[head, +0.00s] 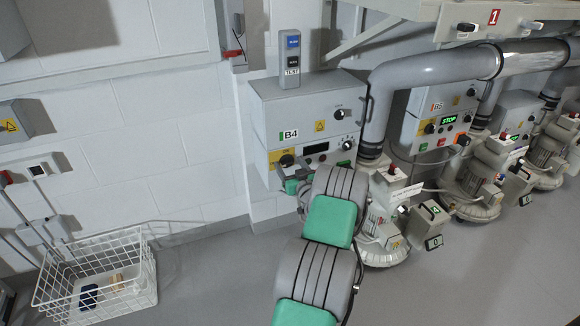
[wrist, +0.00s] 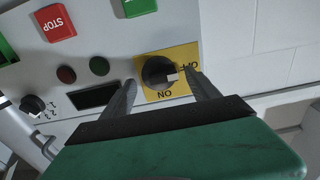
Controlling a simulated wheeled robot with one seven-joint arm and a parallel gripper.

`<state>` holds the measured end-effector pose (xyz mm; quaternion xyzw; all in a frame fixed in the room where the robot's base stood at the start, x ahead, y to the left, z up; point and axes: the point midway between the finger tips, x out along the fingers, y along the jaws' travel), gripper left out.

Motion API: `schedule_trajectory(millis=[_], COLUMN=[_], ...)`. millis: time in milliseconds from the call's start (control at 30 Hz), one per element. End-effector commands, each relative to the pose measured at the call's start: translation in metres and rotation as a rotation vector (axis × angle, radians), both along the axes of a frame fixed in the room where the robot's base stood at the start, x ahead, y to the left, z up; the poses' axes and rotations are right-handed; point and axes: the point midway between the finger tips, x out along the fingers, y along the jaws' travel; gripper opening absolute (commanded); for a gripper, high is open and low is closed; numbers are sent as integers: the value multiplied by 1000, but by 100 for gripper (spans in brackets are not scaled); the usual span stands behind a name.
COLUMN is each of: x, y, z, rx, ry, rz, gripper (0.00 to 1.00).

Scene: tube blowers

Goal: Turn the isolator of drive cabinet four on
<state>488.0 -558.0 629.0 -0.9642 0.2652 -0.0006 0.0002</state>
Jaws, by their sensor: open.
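Drive cabinet four (head: 300,108) is the grey box labelled B4, on the wall left of the large pipe. Its isolator (head: 286,160) is a black rotary knob on a yellow plate at the cabinet's lower left. In the wrist view the isolator (wrist: 157,71) appears upside down, with OFF at the right and ON below. Its white mark points right, towards OFF. My gripper (wrist: 160,84) is open, one finger on each side of the knob in the picture. I cannot tell whether the fingers touch it. The cabinet's display (wrist: 93,95) is dark.
Red STOP (wrist: 56,22) and green (wrist: 139,7) buttons sit close to the isolator. Cabinet B5 (head: 443,112), with a lit green display, stands right, beyond the pipe (head: 376,105). A white wire basket (head: 98,275) is on the floor at left.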

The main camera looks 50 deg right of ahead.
Motion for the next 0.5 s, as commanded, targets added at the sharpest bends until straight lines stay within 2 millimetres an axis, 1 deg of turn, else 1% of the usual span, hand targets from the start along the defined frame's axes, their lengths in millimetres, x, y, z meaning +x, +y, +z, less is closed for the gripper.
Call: schedule_trajectory(millis=[100, 133, 500], x=[0, 0, 0], y=[0, 0, 1], z=[0, 0, 0], rx=[1, 1, 1], ry=[1, 1, 1], rz=[0, 0, 1], gripper=[70, 68, 38])
